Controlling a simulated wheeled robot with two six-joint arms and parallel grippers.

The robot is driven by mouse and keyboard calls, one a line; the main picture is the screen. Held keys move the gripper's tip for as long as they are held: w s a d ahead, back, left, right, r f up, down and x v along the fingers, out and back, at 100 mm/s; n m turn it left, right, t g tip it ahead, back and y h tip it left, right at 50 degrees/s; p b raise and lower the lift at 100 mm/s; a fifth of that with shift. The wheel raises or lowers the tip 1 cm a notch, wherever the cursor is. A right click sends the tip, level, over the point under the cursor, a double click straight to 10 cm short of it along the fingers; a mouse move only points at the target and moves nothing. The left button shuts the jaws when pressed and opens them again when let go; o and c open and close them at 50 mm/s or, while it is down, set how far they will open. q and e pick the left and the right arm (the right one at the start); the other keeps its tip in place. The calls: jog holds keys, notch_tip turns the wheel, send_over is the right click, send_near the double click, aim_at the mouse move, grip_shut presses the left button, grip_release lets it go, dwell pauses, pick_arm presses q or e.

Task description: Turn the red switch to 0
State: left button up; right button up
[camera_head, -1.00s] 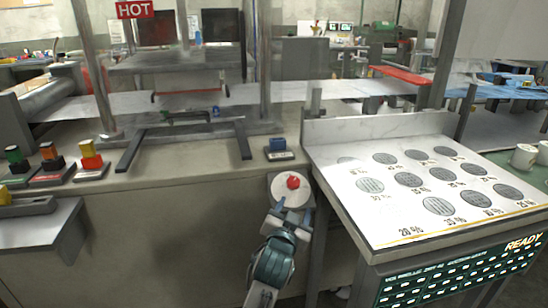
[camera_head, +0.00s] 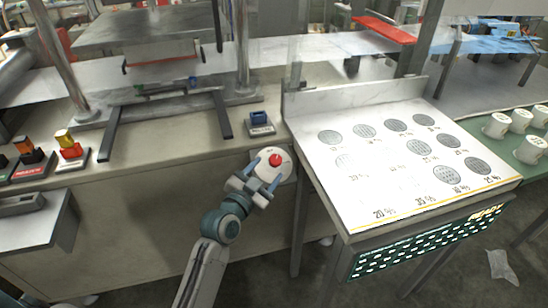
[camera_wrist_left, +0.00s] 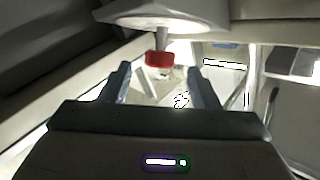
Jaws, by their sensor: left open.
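The red switch (camera_head: 275,160) sits at the middle of a round pale plate (camera_head: 285,175) on the front face of the counter. In the left wrist view the red switch (camera_wrist_left: 159,59) shows just beyond the fingertips and between them, below the pale disc (camera_wrist_left: 165,18). My left gripper (camera_head: 265,169) is open, with its two blue-grey fingers pointing at the switch. The switch's markings are too small to read. My right gripper is not in view.
A slanted white panel (camera_head: 365,190) with grey discs stands close to the right of the switch. A blue block on a base (camera_head: 260,122) sits on the counter above it. Coloured switches (camera_head: 68,148) stand at the left. White cups (camera_head: 497,124) stand at the far right.

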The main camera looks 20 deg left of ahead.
aim_at(272, 165)
pick_arm(q)
jog(key=x, duration=0.5)
jog(key=shift+w, duration=0.3)
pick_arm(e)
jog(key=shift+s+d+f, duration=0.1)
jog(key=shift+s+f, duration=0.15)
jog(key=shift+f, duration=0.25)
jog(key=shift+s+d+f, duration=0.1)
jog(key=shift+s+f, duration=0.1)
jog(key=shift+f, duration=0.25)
pick_arm(q)
jog(key=c, duration=1)
jog(key=shift+o, duration=0.2)
jog(key=shift+p, duration=0.3)
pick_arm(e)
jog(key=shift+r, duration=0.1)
